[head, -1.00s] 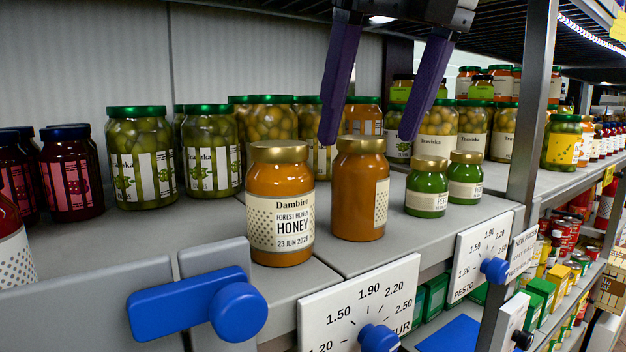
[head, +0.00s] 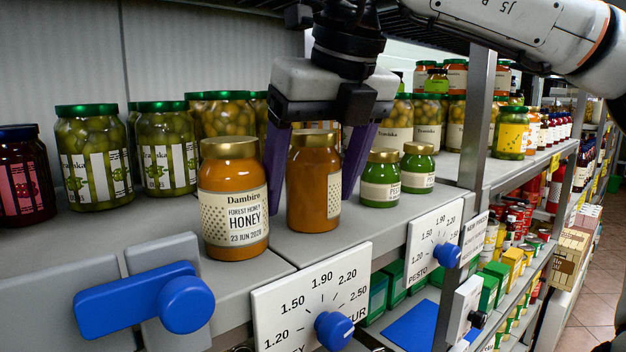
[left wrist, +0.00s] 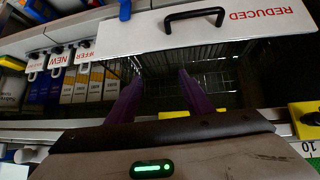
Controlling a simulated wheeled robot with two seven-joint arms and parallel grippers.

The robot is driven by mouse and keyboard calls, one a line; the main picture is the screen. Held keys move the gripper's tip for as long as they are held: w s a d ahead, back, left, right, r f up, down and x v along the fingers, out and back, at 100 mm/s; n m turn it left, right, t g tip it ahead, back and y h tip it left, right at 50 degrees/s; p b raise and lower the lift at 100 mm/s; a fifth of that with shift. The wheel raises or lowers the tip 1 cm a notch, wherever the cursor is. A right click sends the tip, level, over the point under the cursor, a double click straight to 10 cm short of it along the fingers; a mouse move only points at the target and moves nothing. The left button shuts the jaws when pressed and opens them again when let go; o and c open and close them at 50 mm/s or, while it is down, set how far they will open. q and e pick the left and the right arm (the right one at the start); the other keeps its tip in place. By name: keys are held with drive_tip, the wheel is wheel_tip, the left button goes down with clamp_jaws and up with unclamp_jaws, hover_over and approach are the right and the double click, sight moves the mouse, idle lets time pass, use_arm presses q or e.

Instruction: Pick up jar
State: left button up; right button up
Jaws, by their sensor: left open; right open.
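An orange-brown jar with a gold lid (head: 314,190) stands upright at the shelf's front edge, its label turned to the right. My right gripper (head: 309,204) is open and lowered from above, with one purple finger on each side of this jar. I cannot tell whether the fingers touch it. A matching Dambiro forest honey jar (head: 234,200) stands just left of it, close to the left finger. My left gripper (left wrist: 160,76) is open and empty in the left wrist view, away from these jars.
Small green pesto jars (head: 380,180) stand right of the right finger. Large olive jars (head: 165,150) stand behind. A price dial board (head: 312,300) and a blue handle (head: 135,300) front the shelf. The left wrist view shows a REDUCED sign (left wrist: 225,25) by a wire basket.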

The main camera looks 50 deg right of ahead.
drive_tip(key=shift+r, duration=0.1)
drive_tip(key=c, duration=1.6)
use_arm(q)
drive_tip(key=shift+s+f, duration=0.25)
drive_tip(key=shift+s, duration=0.1)
